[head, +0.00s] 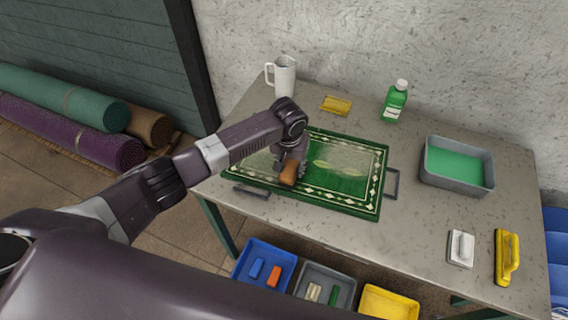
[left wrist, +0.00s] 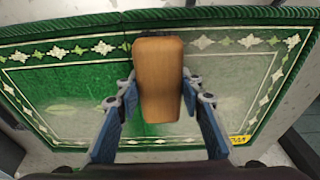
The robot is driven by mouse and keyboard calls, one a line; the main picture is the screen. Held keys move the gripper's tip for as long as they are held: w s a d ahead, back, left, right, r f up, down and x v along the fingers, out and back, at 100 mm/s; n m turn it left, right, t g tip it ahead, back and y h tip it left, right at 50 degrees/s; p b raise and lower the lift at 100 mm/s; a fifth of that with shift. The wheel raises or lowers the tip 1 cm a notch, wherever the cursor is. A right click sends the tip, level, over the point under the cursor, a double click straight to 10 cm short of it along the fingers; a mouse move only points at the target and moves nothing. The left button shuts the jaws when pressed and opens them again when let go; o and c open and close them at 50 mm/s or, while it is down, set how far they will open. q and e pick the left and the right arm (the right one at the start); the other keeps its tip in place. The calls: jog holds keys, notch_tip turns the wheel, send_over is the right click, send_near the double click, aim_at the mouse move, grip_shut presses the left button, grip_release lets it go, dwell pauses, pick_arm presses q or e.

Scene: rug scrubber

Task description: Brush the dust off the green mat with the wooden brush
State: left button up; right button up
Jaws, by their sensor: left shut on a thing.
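The green mat (head: 352,190) with a pale patterned border lies on the grey table, with pale dust over part of it. It also fills much of the left wrist view (left wrist: 60,95), where one side looks clean green and the other greyish. The wooden brush (head: 289,174) is in my left gripper (head: 290,160), over the near part of the mat. In the left wrist view the brush (left wrist: 158,80) sits between the two fingers of the gripper (left wrist: 158,92). Its bristles are hidden, so I cannot tell if it touches the mat. My right gripper is not in view.
On the table (head: 385,245) stand a white pitcher (head: 284,76), a yellow sponge (head: 336,105), a green bottle (head: 395,100) and a grey tub of green liquid (head: 457,187). A white scrubber (head: 460,247) and a yellow brush (head: 507,256) lie at right. Bins (head: 263,246) stand below the front edge.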

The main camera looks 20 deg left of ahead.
aim_at(267, 166)
pick_arm(q)
jog(key=shift+a+f+p, duration=0.2)
jog(key=shift+a+p, duration=0.6)
jog(key=shift+a, duration=1.55)
jog(key=shift+w+a+r+p, duration=0.1)
jog(key=shift+a+p, duration=0.35)
jog(key=shift+a, duration=1.05)
jog(key=shift+w+a+r+p, duration=0.1)
jog(key=shift+a+p, duration=0.35)
jog(key=shift+a, duration=1)
jog(key=shift+w+a, duration=0.1)
jog(key=shift+a, duration=1.1)
jog(key=shift+w+a+f, duration=0.1)
jog(key=shift+a, duration=0.95)
jog(key=shift+a+f, duration=0.1)
jog(key=shift+a, duration=0.9)
jog(key=shift+s+d, duration=0.2)
jog(key=shift+d, duration=1.75)
jog(key=shift+d+r, duration=0.15)
jog(key=shift+d, duration=2.5)
jog(key=shift+s+d, duration=0.15)
jog(key=shift+d, duration=1.85)
jog(key=shift+s+d, duration=0.15)
jog(key=shift+d, duration=1.85)
